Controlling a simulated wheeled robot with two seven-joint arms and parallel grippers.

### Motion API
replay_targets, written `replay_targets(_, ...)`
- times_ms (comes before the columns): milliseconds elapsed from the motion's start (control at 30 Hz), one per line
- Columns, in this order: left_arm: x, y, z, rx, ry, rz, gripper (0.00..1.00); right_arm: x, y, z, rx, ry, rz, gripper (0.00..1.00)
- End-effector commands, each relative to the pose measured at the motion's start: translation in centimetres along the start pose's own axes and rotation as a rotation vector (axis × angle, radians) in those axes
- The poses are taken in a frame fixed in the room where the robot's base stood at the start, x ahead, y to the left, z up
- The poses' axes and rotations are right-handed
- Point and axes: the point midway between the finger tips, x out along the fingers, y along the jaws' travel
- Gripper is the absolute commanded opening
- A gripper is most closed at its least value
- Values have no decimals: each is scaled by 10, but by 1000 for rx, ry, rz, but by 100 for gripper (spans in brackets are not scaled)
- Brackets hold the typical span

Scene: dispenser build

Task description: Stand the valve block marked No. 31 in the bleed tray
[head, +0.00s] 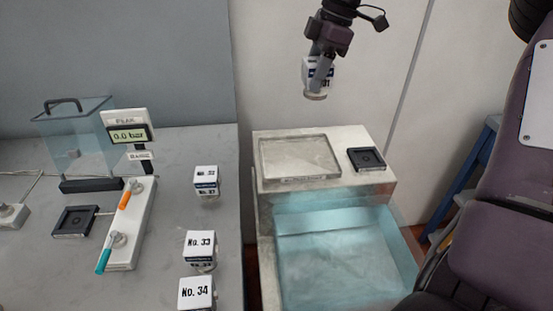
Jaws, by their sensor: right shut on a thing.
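My right gripper (321,72) hangs at the top, right of centre, shut on a small white valve block (309,72). The block has a dark blue band, and the end of its number reads 31 beside the finger. It is held upright in the air, above and behind a shallow clear tray (300,157), which looks like the bleed tray. The tray lies on a pale stand and looks empty; the label on its front edge is too small to read. The gripper's fingers hide part of the block. My left gripper is not in view.
Several other valve blocks stand along the bench's right edge, including No. 33 (200,250) and No. 34 (196,294). A black square pad (366,159) lies right of the tray. A blue-tinted open basin (335,255) is in front. A gauge (131,136) reads 0.0 bar.

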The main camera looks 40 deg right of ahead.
Motion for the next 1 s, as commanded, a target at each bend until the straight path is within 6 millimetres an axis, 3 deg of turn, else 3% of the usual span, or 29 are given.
replay_targets(167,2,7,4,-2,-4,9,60,12,1,5,-10,3,-4,10)
replay_targets(400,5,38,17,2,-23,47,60,67,0,22,-11,6,-7,10)
replay_targets(700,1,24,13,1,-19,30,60,131,1,41,-10,4,-5,10)
replay_targets(1000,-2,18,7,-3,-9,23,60,158,1,50,-9,3,-4,10)
